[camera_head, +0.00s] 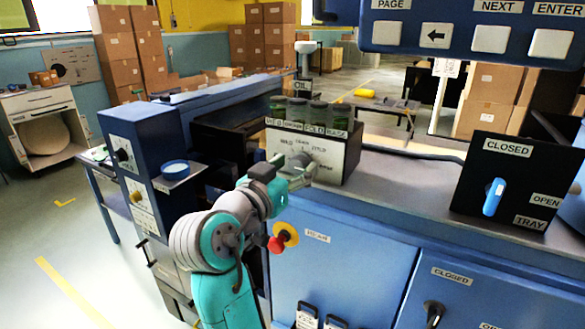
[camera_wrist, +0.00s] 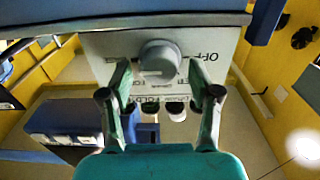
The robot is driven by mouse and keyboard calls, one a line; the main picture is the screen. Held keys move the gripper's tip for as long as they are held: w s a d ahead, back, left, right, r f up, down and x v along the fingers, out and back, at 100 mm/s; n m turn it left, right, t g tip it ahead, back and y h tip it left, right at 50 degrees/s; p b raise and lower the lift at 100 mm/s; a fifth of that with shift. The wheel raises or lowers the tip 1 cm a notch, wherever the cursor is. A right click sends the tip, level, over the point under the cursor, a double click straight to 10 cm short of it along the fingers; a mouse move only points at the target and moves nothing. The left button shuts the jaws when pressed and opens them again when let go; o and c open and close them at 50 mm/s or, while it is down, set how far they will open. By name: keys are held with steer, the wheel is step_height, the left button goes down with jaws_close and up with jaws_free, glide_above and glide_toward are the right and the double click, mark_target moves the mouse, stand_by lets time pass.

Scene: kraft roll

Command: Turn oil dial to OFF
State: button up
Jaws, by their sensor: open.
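My gripper (camera_head: 305,174) is open in front of the panel. In the wrist view its fingertips (camera_wrist: 159,76) stand on either side of the knob, with gaps. I cannot tell how deep they reach or which label the knob points to.
Several jars with dark green lids (camera_head: 310,112) stand on the box. A red knob on a yellow disc (camera_head: 283,238) sits below my gripper. A black panel with a blue lever (camera_head: 494,197) stands to the right. The grey counter (camera_head: 405,190) between is clear.

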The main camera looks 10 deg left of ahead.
steer(key=shift+c, duration=0.2)
steer(key=c, duration=1.1)
